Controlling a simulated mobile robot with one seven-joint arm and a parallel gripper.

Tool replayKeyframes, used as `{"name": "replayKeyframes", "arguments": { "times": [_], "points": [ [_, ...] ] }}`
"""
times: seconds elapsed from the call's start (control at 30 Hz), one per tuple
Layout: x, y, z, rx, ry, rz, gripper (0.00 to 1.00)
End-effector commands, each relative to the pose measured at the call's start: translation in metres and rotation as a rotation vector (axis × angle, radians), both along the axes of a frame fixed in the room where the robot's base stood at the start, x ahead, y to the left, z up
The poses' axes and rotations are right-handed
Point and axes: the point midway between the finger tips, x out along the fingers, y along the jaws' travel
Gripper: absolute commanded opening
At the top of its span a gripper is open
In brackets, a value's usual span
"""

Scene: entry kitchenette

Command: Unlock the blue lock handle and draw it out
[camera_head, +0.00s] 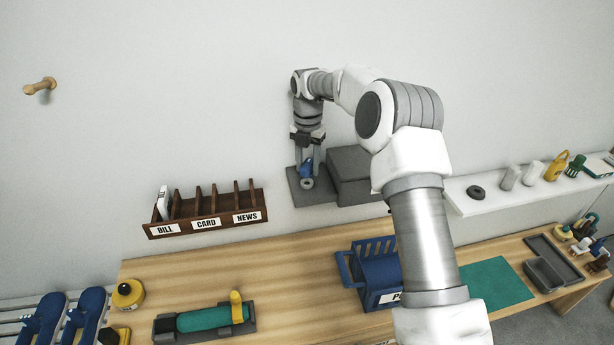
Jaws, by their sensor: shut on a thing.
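The blue lock handle (306,170) sits at the grey lock unit (322,192) against the back wall, above the wooden counter. A small grey round part shows just below the blue piece. My gripper (306,164) points down from above, with a finger on each side of the blue handle, and is shut on it. The handle's turn angle and how deep it sits are too small to tell. A larger grey box (350,165) stands right beside the handle, partly behind my arm.
A wooden letter rack (208,221) hangs left of the lock. A blue basket (380,270) stands on the counter (290,270) below, partly behind my arm. A white shelf (520,199) with several items is at right.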

Motion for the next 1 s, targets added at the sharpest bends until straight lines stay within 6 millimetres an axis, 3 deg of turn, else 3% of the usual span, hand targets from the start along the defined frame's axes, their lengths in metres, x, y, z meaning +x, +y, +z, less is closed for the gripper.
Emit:
{"name": "replayKeyframes", "arguments": {
  "times": [0.37, 1.0],
  "points": [
    [0.0, 0.0, 0.003, 0.001, -0.001, 0.0, 0.0],
    [0.0, 0.0, 0.035, 0.001, -0.001, 0.0, 0.0]
  ]
}}
